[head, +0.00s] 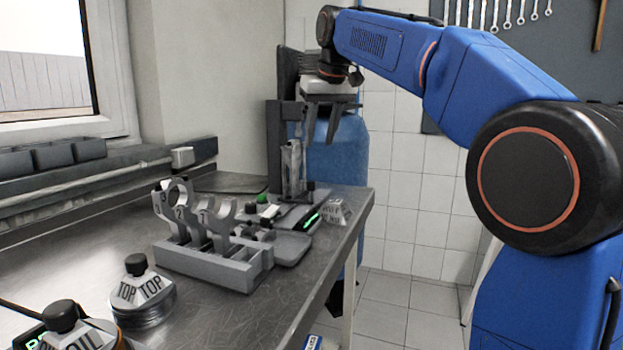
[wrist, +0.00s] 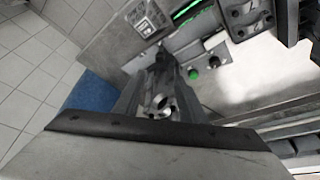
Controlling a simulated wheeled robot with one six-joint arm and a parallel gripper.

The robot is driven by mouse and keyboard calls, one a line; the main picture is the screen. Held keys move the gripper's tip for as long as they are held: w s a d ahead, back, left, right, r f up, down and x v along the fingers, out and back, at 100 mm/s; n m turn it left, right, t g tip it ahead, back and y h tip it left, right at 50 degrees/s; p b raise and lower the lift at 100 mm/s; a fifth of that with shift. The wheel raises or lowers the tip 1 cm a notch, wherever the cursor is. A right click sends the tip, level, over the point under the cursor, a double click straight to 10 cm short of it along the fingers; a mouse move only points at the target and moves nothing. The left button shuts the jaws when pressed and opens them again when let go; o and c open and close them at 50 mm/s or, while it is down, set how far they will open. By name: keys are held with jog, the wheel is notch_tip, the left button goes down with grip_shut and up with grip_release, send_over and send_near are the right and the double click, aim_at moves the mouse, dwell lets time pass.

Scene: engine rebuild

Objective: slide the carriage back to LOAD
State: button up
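My gripper (head: 322,136) hangs fingers-down near the far end of the bench, above a small bench machine with a dark upright column (head: 274,145). Its two fingers are apart and I see nothing clamped between them. In the wrist view, the gripper (wrist: 154,78) has a round metal part (wrist: 158,103) showing between its fingers, seemingly below them. I cannot tell for sure which part is the carriage, and no LOAD marking is readable.
A grey rack with numbered metal rods (head: 210,262) stands mid-bench. Pots marked TOP (head: 143,290) and OIL (head: 70,330) stand nearer. A green-lit panel (head: 311,220) and a labelled block (head: 335,211) lie by the right edge. A blue cylinder (head: 345,150) stands behind.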

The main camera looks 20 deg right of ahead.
aim_at(312, 183)
jog(key=x, duration=1.4)
jog(key=shift+r, duration=0.1)
jog(key=shift+c, duration=0.4)
jog(key=shift+a, duration=0.1)
grip_shut()
